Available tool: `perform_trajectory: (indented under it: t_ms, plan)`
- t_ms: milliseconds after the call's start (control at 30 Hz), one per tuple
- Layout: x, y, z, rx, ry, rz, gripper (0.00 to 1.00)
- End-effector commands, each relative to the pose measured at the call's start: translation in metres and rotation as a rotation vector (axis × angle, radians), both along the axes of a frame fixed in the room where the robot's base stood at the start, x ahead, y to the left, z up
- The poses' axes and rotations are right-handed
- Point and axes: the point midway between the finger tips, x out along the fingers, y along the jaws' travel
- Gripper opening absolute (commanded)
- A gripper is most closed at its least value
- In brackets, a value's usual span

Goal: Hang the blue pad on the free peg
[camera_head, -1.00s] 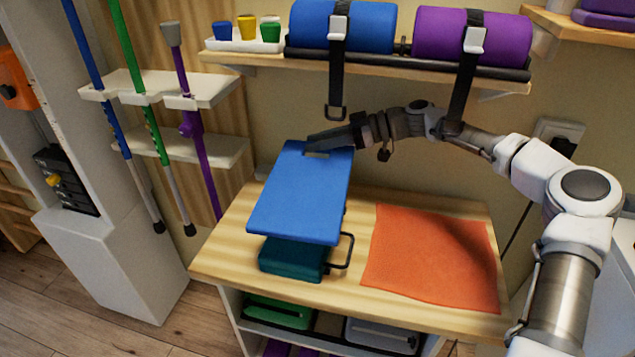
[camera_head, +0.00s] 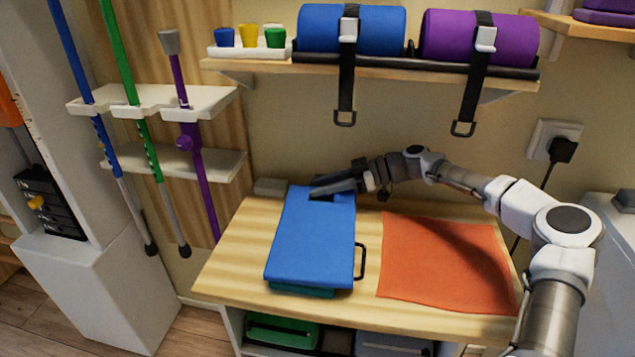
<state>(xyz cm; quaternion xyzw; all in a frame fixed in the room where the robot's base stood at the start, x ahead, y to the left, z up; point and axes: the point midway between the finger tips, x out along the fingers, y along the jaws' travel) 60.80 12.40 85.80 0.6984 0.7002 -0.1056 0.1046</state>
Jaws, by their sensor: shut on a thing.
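The blue pad (camera_head: 314,240) is a flat rectangle with a slot near its far end. My gripper (camera_head: 322,190) is shut on that far end, by the slot. The pad lies low over a teal case (camera_head: 302,291) on the wooden bench and hides most of it. I cannot tell whether the pad touches the case. The case's dark handle (camera_head: 361,262) sticks out to the right. No peg can be made out in this view.
An orange cloth (camera_head: 445,262) lies on the bench top (camera_head: 222,265) to the right. Above, a shelf (camera_head: 400,70) holds a blue roll (camera_head: 385,30) and a purple roll (camera_head: 450,38) with hanging straps (camera_head: 345,90). Poles stand in a rack (camera_head: 215,104) at left.

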Motion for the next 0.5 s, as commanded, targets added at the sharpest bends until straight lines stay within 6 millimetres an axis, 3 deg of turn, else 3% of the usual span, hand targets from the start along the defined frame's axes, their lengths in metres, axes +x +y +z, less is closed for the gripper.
perform_trajectory:
  t_ms: [200, 233, 400, 500]
  plan:
    - [-0.0006, -0.0006, -0.0014, -0.003, -0.003, 0.003, 0.0]
    - [-0.0006, -0.0008, -0.0018, -0.004, -0.003, 0.003, 0.39]
    - [-0.0004, -0.0005, -0.0013, -0.003, -0.003, 0.002, 0.66]
    - [-0.0004, -0.0004, -0.001, -0.002, -0.003, 0.002, 0.66]
